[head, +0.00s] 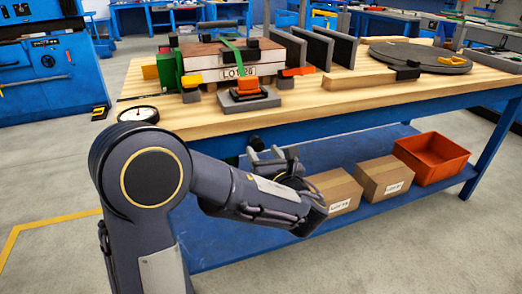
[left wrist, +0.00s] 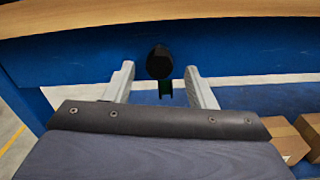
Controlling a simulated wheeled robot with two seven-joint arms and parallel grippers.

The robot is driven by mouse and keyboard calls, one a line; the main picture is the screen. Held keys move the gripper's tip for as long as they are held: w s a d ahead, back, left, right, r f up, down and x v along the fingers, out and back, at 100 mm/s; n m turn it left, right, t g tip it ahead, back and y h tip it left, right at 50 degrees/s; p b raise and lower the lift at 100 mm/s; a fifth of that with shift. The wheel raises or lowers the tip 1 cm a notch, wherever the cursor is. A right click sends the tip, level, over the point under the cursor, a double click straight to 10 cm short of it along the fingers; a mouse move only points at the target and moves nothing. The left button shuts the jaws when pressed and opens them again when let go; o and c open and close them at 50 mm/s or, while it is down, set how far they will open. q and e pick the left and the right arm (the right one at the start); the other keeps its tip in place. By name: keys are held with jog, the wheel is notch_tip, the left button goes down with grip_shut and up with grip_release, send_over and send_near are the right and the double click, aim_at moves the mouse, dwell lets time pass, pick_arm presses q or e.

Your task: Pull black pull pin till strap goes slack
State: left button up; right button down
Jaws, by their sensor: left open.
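A black round knob, which looks like the pull pin (head: 255,142), sits on the blue front rail below the tabletop. It also shows in the left wrist view (left wrist: 159,62). My left gripper (head: 264,154) is open just in front of the rail, its grey fingers apart on either side of the knob in the left wrist view (left wrist: 159,72). I cannot tell whether they touch it. The green strap (head: 233,58) runs over the labelled sandwich panel (head: 207,56) on the bench. My right gripper is not in view.
The wooden workbench (head: 330,101) carries an orange-topped block (head: 248,85), a round gauge (head: 138,114), upright dark plates (head: 318,45) and a grey disc (head: 408,54). Cardboard boxes (head: 384,179) and an orange bin (head: 432,156) stand on the blue lower shelf.

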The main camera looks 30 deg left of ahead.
aim_at(260, 147)
pick_arm(q)
jog(key=shift+b+x, duration=0.4)
jog(key=shift+x, duration=1.7)
